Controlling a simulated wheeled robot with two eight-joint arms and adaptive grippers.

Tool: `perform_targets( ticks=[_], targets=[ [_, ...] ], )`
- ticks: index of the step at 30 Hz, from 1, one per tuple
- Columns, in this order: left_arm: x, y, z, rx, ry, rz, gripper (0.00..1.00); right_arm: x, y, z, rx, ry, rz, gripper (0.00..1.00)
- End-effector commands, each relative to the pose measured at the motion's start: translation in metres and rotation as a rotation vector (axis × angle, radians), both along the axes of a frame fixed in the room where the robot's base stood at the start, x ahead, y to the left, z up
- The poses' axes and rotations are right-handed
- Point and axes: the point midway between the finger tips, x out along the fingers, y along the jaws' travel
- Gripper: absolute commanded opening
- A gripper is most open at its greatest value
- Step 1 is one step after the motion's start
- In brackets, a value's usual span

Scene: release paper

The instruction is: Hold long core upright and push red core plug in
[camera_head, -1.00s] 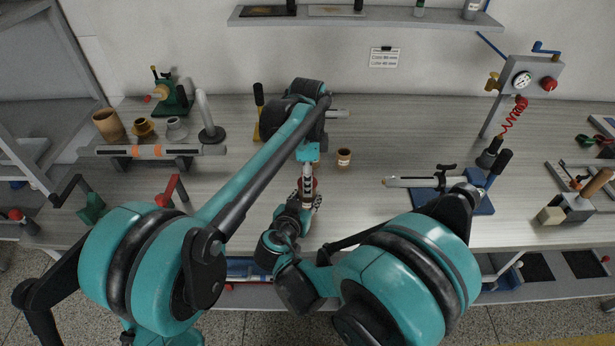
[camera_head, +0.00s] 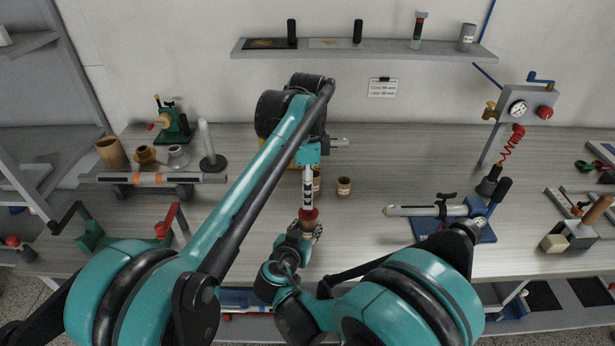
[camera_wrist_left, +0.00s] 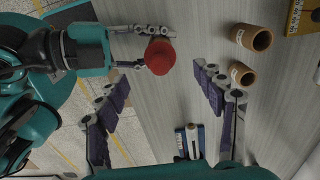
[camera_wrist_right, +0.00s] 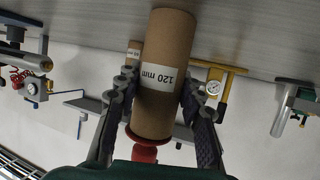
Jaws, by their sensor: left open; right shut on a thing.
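The long brown core, labelled 120 mm (camera_wrist_right: 166,75), stands upright in my right gripper (camera_head: 304,236), whose fingers are shut on its sides in the right wrist view (camera_wrist_right: 157,100). The red core plug (camera_head: 308,214) sits at the core's top end; its round red face shows in the left wrist view (camera_wrist_left: 159,57). How deep the plug is seated cannot be told. My left gripper (camera_head: 308,192) is above the plug, pointing down, with its fingers spread wide and empty in the left wrist view (camera_wrist_left: 160,82).
Two short brown cores (camera_wrist_left: 250,38) (camera_wrist_left: 242,74) stand on the bench just beyond the grippers. A blue-based fixture with a grey tube (camera_head: 425,211) is at the right. A rack with a long bar (camera_head: 150,178) is at the left. The bench between is mostly clear.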

Motion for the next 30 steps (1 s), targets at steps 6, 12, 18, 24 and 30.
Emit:
perform_targets(
  ticks=[6, 12, 18, 24, 30],
  targets=[
    [0.000, 0.000, 0.033, 0.000, 0.000, 0.000, 0.69, 0.000, 0.000, 0.000, 0.000, 0.000, 0.000, 0.09],
    [0.000, 0.000, 0.041, 0.000, 0.000, 0.000, 0.69, 0.000, 0.000, 0.000, 0.000, 0.000, 0.000, 0.09],
    [0.000, 0.000, 0.041, 0.000, 0.000, 0.000, 0.69, 0.000, 0.000, 0.000, 0.000, 0.000, 0.000, 0.09],
    [0.000, 0.000, 0.040, 0.000, 0.000, 0.000, 0.69, 0.000, 0.000, 0.000, 0.000, 0.000, 0.000, 0.61],
    [0.000, 0.000, 0.040, 0.000, 0.000, 0.000, 0.69, 0.000, 0.000, 0.000, 0.000, 0.000, 0.000, 0.62]
  ],
)
